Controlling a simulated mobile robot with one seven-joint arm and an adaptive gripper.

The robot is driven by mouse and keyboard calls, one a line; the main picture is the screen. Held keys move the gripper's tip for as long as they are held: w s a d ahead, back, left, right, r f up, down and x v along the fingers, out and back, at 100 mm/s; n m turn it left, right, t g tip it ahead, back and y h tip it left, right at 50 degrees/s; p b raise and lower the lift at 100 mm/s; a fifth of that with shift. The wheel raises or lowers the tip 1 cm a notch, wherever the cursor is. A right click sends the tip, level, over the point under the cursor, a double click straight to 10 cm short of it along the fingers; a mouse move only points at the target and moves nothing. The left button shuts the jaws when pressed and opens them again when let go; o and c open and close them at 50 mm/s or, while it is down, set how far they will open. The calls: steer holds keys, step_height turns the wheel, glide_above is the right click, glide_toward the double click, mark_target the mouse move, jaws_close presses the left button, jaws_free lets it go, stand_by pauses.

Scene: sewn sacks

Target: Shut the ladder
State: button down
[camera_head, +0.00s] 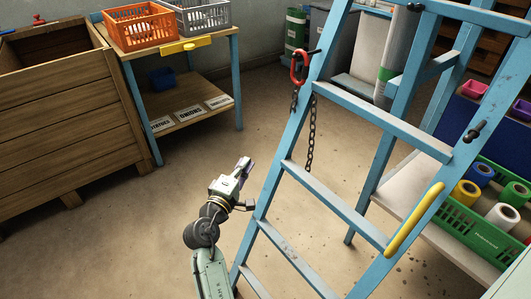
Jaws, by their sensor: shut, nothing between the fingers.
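A blue wooden step ladder (289,167) stands at the right of the head view, tilted in the picture. Its rear legs (379,180) are spread apart from the front rails, so it stands open. A dark chain (312,130) with a red hook (299,68) hangs at its left rail. A yellow handle (414,219) is on the right rail. My gripper (246,165) is shut and empty, left of the ladder's left rail and apart from it. The ladder's top is cut off by the frame.
A wooden crate (65,125) and a blue-legged table (180,47) with orange (138,25) and grey baskets stand at the left. A shelf with a green crate (472,225) of coloured rolls is behind the ladder. The floor (130,235) at lower left is clear.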

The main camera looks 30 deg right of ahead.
steer(key=w+d+p, duration=0.2)
steer(key=d+p, duration=0.2)
steer(key=d, duration=0.5)
steer(key=shift+d+f, duration=0.25)
steer(key=shift+d, duration=0.15)
steer(key=shift+s, duration=0.2)
